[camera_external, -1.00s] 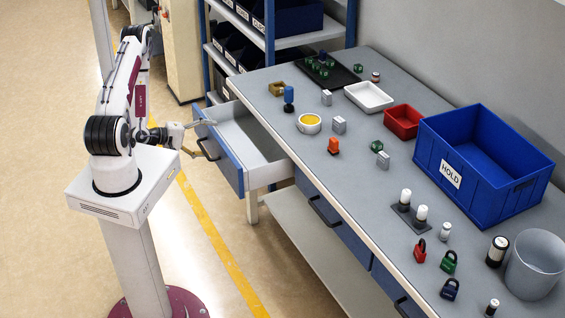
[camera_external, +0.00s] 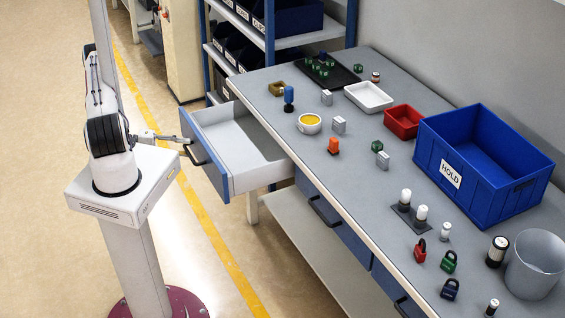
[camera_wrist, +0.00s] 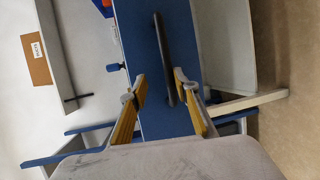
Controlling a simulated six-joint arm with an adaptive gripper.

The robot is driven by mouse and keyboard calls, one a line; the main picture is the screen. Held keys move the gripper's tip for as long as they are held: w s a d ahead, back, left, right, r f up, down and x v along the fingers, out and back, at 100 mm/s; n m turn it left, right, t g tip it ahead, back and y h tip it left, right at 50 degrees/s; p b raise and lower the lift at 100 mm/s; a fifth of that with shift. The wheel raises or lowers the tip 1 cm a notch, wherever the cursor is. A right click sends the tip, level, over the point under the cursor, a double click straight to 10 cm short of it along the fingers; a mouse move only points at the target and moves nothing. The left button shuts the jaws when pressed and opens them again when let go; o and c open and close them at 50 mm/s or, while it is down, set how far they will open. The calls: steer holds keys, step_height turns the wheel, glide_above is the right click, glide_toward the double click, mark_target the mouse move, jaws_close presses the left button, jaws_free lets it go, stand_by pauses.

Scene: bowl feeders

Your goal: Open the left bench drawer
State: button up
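The left bench drawer (camera_external: 203,160) is pulled well out of the bench in the external view, with its pale, empty inside (camera_external: 235,140) showing. Its dark bar handle (camera_external: 193,153) is on the blue front, and it also shows in the wrist view (camera_wrist: 161,45). My gripper (camera_external: 186,140) is at the handle. In the wrist view my gripper's two yellow-padded fingers (camera_wrist: 160,84) stand apart, one on each side of the handle's lower part.
Other closed drawers (camera_external: 338,222) line the bench front to the right. The bench top (camera_external: 290,165) holds small parts, a white tray (camera_external: 369,97), a red bin (camera_external: 403,120) and a blue HOLD bin (camera_external: 440,160).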

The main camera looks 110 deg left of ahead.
mark_target(199, 150)
steer(key=shift+s+d+f, duration=0.15)
steer(key=shift+s+d, duration=0.05)
steer(key=shift+d, duration=0.05)
steer(key=shift+w, duration=0.1)
steer(key=shift+x, duration=3.9)
steer(key=shift+d+f, duration=0.1)
jaws_close()
